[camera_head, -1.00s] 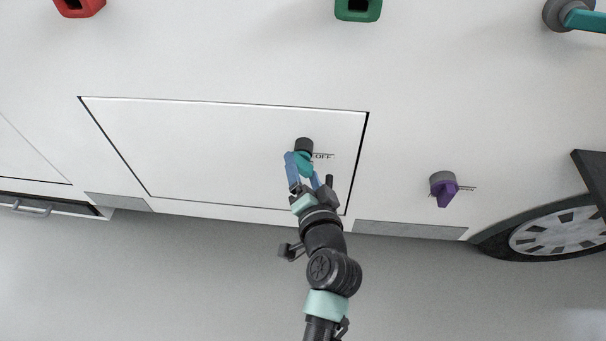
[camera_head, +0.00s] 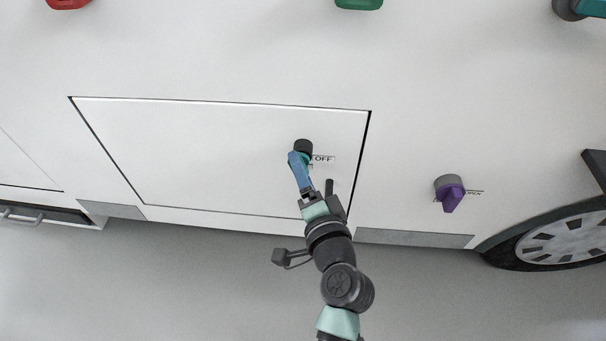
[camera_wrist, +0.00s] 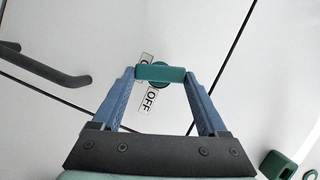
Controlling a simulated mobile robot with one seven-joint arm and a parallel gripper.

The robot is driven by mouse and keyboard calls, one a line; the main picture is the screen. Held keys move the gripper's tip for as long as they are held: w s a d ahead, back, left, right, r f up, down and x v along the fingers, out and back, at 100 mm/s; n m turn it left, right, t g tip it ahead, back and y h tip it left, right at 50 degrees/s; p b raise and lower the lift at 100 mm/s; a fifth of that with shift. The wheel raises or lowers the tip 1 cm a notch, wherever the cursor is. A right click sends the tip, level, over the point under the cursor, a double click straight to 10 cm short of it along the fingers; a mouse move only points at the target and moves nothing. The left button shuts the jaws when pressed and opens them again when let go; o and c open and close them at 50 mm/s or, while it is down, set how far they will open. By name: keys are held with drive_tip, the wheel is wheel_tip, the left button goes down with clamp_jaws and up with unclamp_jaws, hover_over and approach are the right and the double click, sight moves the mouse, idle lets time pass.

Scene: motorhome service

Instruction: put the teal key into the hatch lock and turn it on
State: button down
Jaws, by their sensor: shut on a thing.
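The teal key (camera_wrist: 160,73) shows as a bar between the two blue fingertips of my gripper (camera_wrist: 160,75) in the wrist view. My gripper is shut on it. In the head view only a little teal of the key (camera_head: 305,160) shows beside the blue finger. The dark round hatch lock (camera_head: 303,146) is on the white hatch (camera_head: 200,150), right at the key. The key's far end is hidden, so I cannot tell how deep it sits. An OFF label (camera_head: 322,159) is beside the lock; another label is partly covered in the wrist view.
A purple knob on a grey base (camera_head: 449,193) is to the right of the hatch. A green fitting (camera_head: 359,3) and a red one (camera_head: 68,3) are at the top edge. A wheel (camera_head: 560,240) is at the lower right. The wall around the lock is clear.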

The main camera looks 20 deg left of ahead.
drive_tip(key=shift+a, duration=0.15)
unclamp_jaws()
drive_tip(key=v, duration=1.3)
drive_tip(key=shift+f, duration=0.15)
drive_tip(key=shift+w, duration=0.1)
